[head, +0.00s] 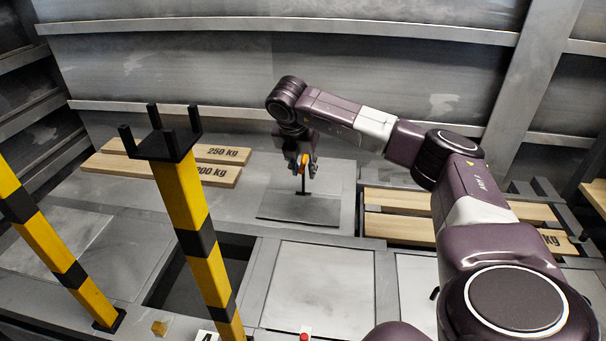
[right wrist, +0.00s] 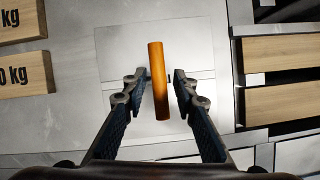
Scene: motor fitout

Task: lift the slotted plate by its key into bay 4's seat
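The slotted plate (head: 290,210) lies flat on the grey deck in the head view; it also shows below the gripper in the right wrist view (right wrist: 120,105). The key's orange grip (right wrist: 158,95) is between the fingers of my right gripper (right wrist: 161,73). A narrow gap shows on the grip's right side, and the left finger is very close to it. In the head view, my right gripper (head: 303,168) is above the plate, with a dark stem below the orange grip. A dark open recess (head: 175,285) is near a partly cut-off label (head: 208,337), apparently 4. My left gripper is out of view.
A yellow-black post (head: 195,230) with a pronged black top partly hides the recess. Another striped post (head: 45,240) stands farther left. Wooden 250 kg (head: 195,152) and 200 kg (head: 150,168) blocks lie behind. More wooden blocks (head: 400,228) sit at right.

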